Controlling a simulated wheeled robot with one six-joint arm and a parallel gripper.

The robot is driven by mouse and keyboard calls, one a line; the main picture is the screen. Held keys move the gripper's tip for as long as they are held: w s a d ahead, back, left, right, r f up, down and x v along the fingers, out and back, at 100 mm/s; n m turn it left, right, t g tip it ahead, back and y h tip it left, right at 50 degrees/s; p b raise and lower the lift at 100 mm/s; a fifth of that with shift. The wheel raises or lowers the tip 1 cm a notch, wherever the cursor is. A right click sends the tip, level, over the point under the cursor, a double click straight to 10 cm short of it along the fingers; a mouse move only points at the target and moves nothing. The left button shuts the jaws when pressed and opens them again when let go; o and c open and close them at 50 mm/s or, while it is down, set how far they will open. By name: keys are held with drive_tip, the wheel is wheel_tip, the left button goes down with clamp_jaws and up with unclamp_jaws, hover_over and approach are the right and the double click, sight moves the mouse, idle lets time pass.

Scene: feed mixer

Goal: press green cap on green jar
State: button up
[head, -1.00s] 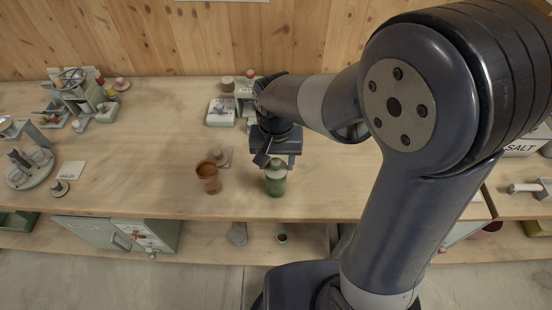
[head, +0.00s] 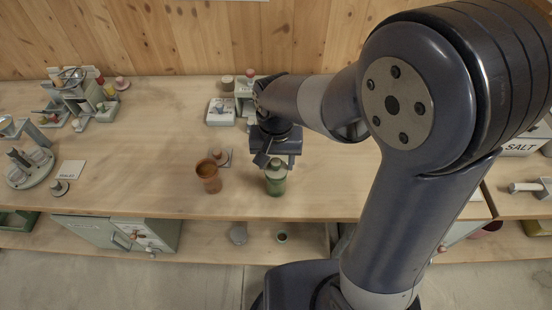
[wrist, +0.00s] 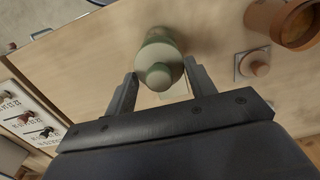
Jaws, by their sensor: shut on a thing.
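The green jar (head: 276,187) stands upright on the bench, near its front edge. The pale green cap (head: 277,164) with its knob is at the top of the jar, below my gripper (head: 269,159). In the wrist view my gripper (wrist: 158,92) has its two fingers on either side of the cap (wrist: 157,76), shut on it. The jar (wrist: 158,38) shows behind the cap. Whether the cap is fully seated on the rim cannot be told, as the gripper and the cap hide the joint.
An orange-brown cup (head: 209,178) stands just left of the jar. Behind it is a small plate with a brown knob (head: 217,154). A white box (head: 221,112) stands farther back. The bench is clear to the right of the jar.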

drive_tip(key=o, duration=1.5)
drive_tip(key=shift+r, duration=0.1)
drive_tip(key=shift+r+p, duration=2.9)
drive_tip(key=shift+r, duration=0.55)
drive_tip(key=shift+c, duration=0.4)
clamp_jaws()
